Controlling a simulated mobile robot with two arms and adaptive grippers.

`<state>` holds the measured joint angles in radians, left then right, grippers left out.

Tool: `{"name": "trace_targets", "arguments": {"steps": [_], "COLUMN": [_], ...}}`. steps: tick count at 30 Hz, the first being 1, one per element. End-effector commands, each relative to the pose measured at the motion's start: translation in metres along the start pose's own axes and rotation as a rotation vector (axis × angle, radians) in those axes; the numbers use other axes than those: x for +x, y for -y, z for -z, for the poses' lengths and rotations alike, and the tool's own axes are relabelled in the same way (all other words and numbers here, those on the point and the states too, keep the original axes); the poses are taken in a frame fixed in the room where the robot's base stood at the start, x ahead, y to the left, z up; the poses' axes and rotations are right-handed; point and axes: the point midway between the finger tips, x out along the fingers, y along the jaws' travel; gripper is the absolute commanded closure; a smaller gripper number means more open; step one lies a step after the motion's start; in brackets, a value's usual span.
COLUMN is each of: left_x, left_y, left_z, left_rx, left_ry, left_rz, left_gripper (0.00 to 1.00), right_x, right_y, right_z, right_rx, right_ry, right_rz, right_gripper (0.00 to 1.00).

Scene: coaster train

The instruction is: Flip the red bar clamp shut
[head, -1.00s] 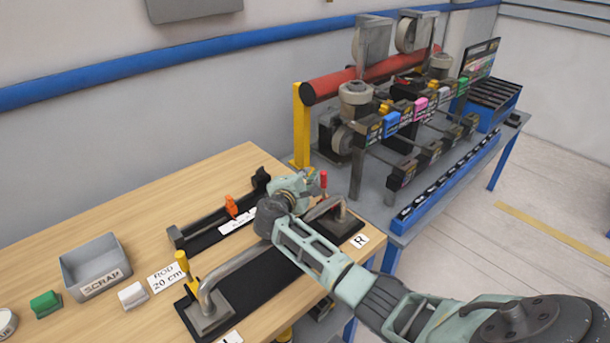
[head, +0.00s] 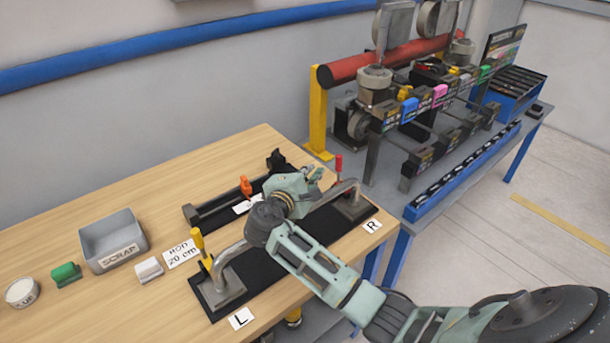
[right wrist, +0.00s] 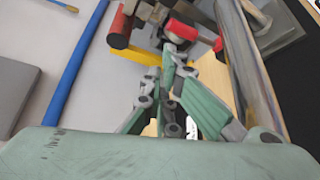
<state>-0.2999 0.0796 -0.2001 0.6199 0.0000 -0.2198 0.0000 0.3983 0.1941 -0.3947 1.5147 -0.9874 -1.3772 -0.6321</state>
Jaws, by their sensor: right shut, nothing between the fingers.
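The red bar clamp's handle (head: 338,164) stands roughly upright at the R end of a black base plate (head: 262,272). A bent grey bar (head: 232,253) lies along this plate between two end mounts. A yellow handle (head: 197,240) stands at the L end. My right gripper (head: 317,173) is shut and empty, just left of the red handle and apart from it in the head view. In the right wrist view its fingers (right wrist: 172,52) meet near a red piece; I cannot tell whether that is the handle. My left gripper is not in view.
Behind the plate lies a black fixture (head: 215,207) with an orange handle (head: 246,186). A grey scrap bin (head: 113,238), a green block (head: 66,274) and a white block (head: 149,269) stand left. A machine bench with a red roller (head: 360,70) stands right. The wooden table (head: 60,235) is clear at the back left.

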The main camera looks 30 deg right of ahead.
Motion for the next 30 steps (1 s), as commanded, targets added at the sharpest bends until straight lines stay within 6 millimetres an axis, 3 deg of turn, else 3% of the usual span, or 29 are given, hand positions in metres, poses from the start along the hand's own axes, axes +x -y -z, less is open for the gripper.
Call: {"name": "trace_targets", "arguments": {"steps": [6, 23, 26, 30], "left_x": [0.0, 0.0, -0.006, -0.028], "left_y": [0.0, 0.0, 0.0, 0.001], "left_z": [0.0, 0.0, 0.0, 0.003], "left_rx": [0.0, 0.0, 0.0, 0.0], "left_ry": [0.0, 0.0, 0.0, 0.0], "left_rz": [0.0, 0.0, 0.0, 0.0], "left_gripper": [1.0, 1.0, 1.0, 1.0], "right_x": [-0.022, -0.024, -0.025, -0.029], "right_y": [0.0, 0.0, -0.006, -0.026], "right_z": [0.0, 0.0, -0.002, -0.009], "right_rx": [0.0, -0.001, 0.0, 0.0], "right_ry": [0.0, 0.001, 0.001, 0.001], "right_rz": [0.001, 0.0, -0.001, -0.001], "right_gripper": [1.0, 1.0, 1.0, 1.0]}}
